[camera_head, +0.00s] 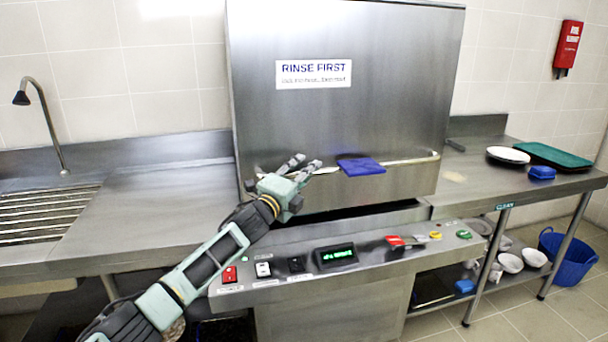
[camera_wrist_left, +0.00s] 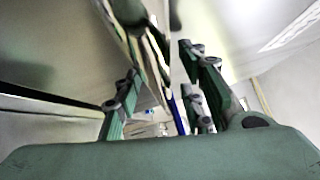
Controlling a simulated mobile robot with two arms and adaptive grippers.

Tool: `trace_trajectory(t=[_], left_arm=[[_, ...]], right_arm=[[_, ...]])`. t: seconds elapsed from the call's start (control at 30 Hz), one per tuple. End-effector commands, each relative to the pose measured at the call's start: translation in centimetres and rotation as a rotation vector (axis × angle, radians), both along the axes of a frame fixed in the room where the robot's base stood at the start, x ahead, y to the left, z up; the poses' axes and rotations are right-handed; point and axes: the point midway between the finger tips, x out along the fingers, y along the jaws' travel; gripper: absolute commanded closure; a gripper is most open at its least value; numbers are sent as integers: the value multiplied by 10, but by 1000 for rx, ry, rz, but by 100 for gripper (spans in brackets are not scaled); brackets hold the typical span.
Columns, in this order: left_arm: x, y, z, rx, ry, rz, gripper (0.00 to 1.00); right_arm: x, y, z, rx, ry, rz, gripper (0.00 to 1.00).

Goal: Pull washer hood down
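The washer hood (camera_head: 345,115) is a large stainless steel box with a "RINSE FIRST" label. A narrow dark gap shows between its lower edge and the machine's base. A bar handle (camera_head: 408,161) runs along its lower front, with a blue cloth (camera_head: 361,166) hanging over it. My left gripper (camera_head: 302,166) is at the left part of the handle, fingers spread. In the left wrist view the fingers (camera_wrist_left: 160,100) stand apart with a bar-like edge (camera_wrist_left: 152,62) running between them; whether they touch it I cannot tell. My right gripper is out of view.
Below the hood is a control panel (camera_head: 338,254) with a green display and coloured buttons. A steel counter with a sink tap (camera_head: 45,125) is at left. The right counter holds a white plate (camera_head: 508,155), a green tray (camera_head: 553,155) and a blue item (camera_head: 542,173).

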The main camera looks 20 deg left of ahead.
Motion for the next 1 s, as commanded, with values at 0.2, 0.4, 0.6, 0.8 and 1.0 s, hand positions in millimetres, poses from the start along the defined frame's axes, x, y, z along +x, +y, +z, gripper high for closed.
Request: trace_trajectory(t=[0.2,0.4,0.6,0.8,1.0], left_arm=[[-8,2,-1,-1,-1,0,63],[-36,8,-7,1,1,-1,63],[-73,15,-12,3,2,-1,63],[-103,21,-16,1,2,-1,63],[-116,23,-17,0,0,0,63]], right_arm=[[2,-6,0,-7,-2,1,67],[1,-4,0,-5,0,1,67],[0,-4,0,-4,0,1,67],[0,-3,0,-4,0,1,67],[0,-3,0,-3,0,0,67]])
